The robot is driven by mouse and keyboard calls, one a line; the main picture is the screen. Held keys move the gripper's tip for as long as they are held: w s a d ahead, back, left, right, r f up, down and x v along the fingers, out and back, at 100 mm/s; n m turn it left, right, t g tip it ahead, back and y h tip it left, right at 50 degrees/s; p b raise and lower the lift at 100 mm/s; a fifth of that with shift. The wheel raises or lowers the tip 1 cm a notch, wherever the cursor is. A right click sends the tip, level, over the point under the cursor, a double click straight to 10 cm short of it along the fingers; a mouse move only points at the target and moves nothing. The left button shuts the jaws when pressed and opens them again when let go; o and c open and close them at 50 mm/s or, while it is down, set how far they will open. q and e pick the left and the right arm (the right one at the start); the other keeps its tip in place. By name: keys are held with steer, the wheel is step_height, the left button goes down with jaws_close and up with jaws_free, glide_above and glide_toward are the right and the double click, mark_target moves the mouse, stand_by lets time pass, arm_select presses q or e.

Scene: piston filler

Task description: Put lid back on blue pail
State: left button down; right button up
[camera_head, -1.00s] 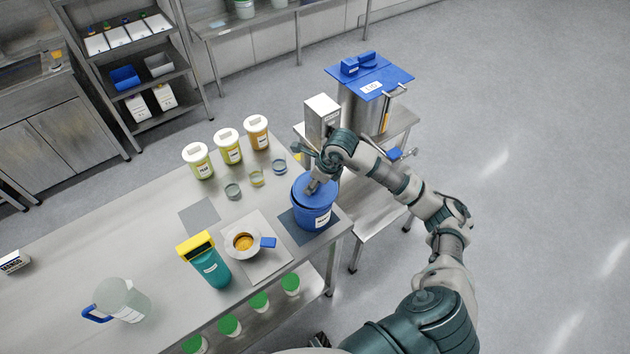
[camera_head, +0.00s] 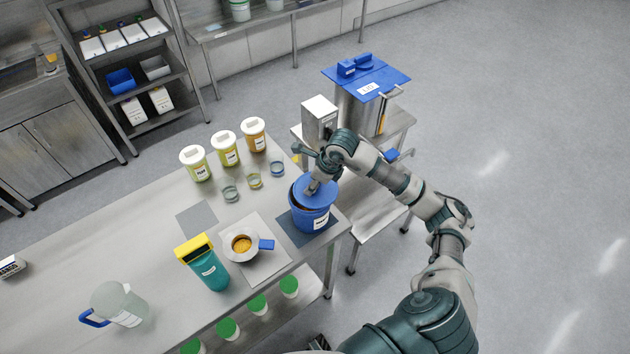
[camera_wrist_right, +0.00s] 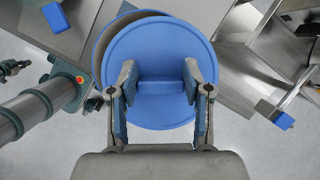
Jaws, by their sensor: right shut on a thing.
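The blue pail (camera_head: 310,217) stands on a dark mat near the table's right end. Its round blue lid (camera_head: 318,192) is over the top, shifted to the right and a little tilted, so a dark gap shows at the pail's left rim. My right gripper (camera_head: 313,187) is shut on the lid's raised handle. In the right wrist view the gripper (camera_wrist_right: 158,88) has a finger on each side of the handle, and the lid (camera_wrist_right: 160,50) covers most of the pail, whose rim (camera_wrist_right: 104,45) shows at upper left. My left gripper is not in view.
A pan with orange contents (camera_head: 242,244) and a teal container with yellow top (camera_head: 207,265) stand left of the pail. White-lidded jars (camera_head: 225,150) and small glass cups (camera_head: 254,180) stand behind. A steel machine with blue cover (camera_head: 365,95) is at back right.

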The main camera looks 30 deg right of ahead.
steer(key=shift+a, duration=0.1)
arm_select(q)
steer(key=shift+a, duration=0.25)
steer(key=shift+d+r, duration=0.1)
arm_select(e)
steer(key=shift+a, duration=0.2)
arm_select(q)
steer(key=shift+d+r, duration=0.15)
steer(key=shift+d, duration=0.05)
arm_select(e)
steer(key=shift+a+r, duration=0.15)
steer(key=shift+a, duration=0.55)
steer(key=shift+a, duration=0.1)
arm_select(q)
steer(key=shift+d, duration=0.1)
arm_select(e)
steer(key=shift+s, duration=0.1)
